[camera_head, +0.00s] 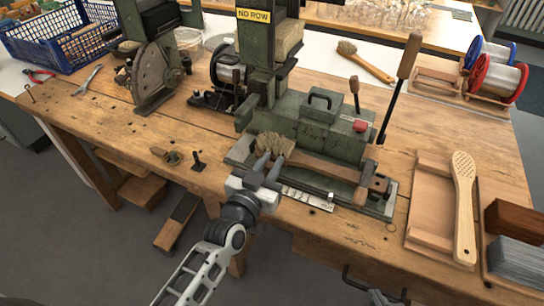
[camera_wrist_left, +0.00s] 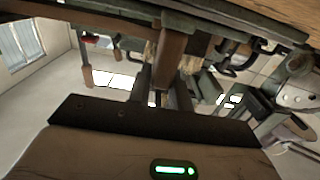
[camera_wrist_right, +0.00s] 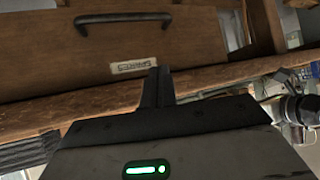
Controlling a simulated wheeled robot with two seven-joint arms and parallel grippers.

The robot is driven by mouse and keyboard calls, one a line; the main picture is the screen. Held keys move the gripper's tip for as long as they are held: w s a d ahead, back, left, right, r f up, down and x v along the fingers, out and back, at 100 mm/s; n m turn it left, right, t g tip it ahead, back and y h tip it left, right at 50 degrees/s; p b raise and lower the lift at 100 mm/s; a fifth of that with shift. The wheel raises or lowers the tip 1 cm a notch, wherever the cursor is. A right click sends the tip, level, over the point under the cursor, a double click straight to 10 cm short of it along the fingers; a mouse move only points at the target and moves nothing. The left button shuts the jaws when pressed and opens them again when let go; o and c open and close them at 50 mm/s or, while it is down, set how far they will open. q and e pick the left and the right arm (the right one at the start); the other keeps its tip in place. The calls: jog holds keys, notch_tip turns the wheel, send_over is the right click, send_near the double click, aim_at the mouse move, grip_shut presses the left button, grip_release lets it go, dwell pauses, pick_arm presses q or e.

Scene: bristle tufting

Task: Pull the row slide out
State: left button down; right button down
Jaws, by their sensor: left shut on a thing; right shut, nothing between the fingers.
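The green tufting machine (camera_head: 310,125), labelled "ND ROW", stands on the workbench. A wooden brush (camera_head: 325,168) with pale bristles (camera_head: 275,146) at its left end lies along the machine's front base (camera_head: 384,205). Which part is the row slide I cannot tell for sure; a white scale (camera_head: 305,197) runs along the base front. My left gripper (camera_head: 265,167) is at the brush's left end, shut on its brown wood; the left wrist view shows the wood (camera_wrist_left: 171,45) between the fingers (camera_wrist_left: 170,95). My right gripper (camera_wrist_right: 158,88) is shut and empty before the bench front, partly in the head view (camera_head: 395,298).
A drawer with a black handle (camera_wrist_right: 122,18) is close to my right gripper. Wooden trays and a pale paddle (camera_head: 464,200) lie at the right. Tall levers (camera_head: 400,85) rise from the machine. A blue crate (camera_head: 60,35) stands far left.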

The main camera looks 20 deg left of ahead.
pick_arm(q)
jog(key=shift+d, duration=0.25)
jog(key=c, duration=1.3)
grip_release()
jog(key=shift+d, duration=0.1)
jog(key=shift+s, duration=0.1)
jog(key=s+a, duration=0.1)
jog(key=s, duration=0.4)
jog(key=s+a, duration=0.1)
jog(key=s, duration=0.4)
jog(key=s+a+b, duration=0.1)
jog(key=s, duration=0.4)
jog(key=shift+s, duration=0.3)
jog(key=s+f+g, duration=0.1)
jog(key=f+g, duration=0.1)
jog(key=f, duration=0.2)
jog(key=s+f+g, duration=0.1)
jog(key=f+g, duration=0.2)
jog(key=s+f+g, duration=0.2)
jog(key=f, duration=0.2)
jog(key=shift+f+m+g, duration=0.3)
jog(key=shift+f, duration=0.05)
